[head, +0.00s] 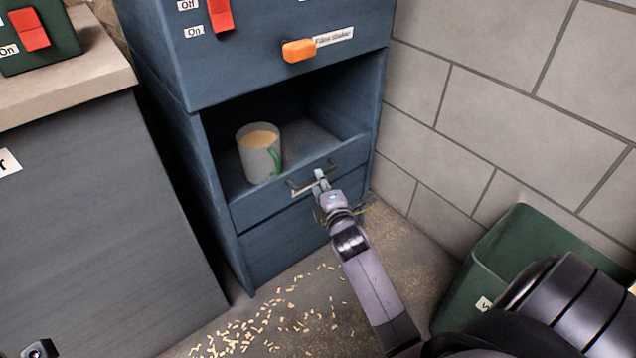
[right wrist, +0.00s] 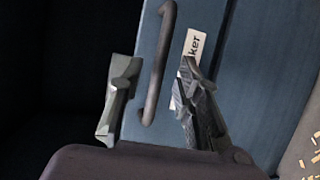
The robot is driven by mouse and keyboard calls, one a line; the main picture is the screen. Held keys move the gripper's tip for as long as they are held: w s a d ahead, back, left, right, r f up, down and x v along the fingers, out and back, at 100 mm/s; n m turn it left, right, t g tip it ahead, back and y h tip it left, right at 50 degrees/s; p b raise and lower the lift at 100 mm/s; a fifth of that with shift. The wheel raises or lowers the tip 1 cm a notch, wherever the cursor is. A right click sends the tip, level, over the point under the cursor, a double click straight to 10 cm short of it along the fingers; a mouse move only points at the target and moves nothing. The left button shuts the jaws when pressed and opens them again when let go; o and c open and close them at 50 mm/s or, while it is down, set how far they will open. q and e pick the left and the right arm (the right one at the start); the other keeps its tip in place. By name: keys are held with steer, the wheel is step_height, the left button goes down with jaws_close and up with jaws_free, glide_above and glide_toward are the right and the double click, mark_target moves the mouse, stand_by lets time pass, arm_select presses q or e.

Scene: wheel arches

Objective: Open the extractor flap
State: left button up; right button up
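The extractor is a blue cabinet (head: 275,80). Below its open recess is a front panel (head: 262,203) with a bar handle (head: 299,188); I cannot tell whether this is the flap. The panel looks closed. My right gripper (head: 320,180) is at this handle. In the right wrist view, the dark handle (right wrist: 156,75) stands between the two spread fingers of my right gripper (right wrist: 152,92), with gaps on both sides. A white label (right wrist: 190,48) ending in "ker" is beside it. A small dark part at the bottom left (head: 40,349) may be my left gripper; its fingers are unclear.
Above are an orange knob (head: 298,50) and a red switch (head: 220,14). A green bin (head: 520,240) is at right by the block wall. Pale chips (head: 270,325) litter the floor. A grey counter (head: 90,230) is at left.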

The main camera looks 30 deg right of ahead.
steer(key=shift+b+x, duration=0.45)
steer(key=shift+x, duration=1.25)
steer(key=shift+c, duration=0.5)
jaws_close()
